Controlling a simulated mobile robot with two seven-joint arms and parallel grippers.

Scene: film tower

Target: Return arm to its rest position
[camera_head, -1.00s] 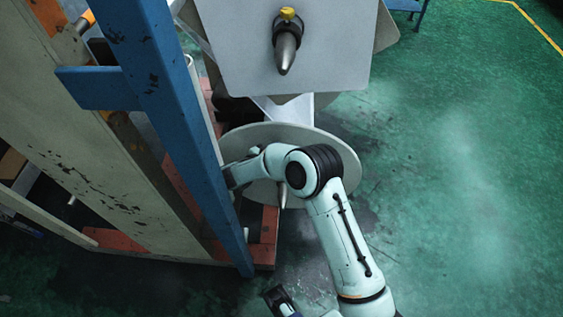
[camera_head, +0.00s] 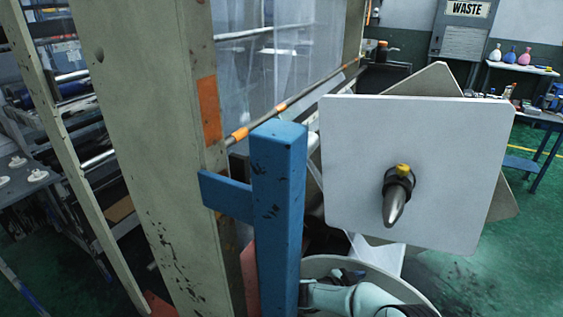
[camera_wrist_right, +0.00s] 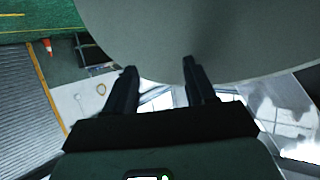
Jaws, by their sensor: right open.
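My right arm (camera_head: 362,299) shows at the bottom edge of the head view, in front of the round grey disc (camera_head: 414,293). Its far end passes out of sight behind the blue post (camera_head: 277,200), so the gripper is hidden there. In the right wrist view my right gripper (camera_wrist_right: 159,76) is open, with its two dark fingers apart and nothing between them. A large grey disc surface (camera_wrist_right: 190,35) fills the top of that view beyond the fingertips. My left gripper is in neither view.
A square white plate (camera_head: 440,160) with a pointed spindle (camera_head: 393,203) stands right of the post. A tall beige frame (camera_head: 155,160) stands left. Translucent film (camera_head: 270,60) hangs behind. Green floor (camera_head: 490,270) is open at the right. The wrist view shows an orange cone (camera_wrist_right: 48,46).

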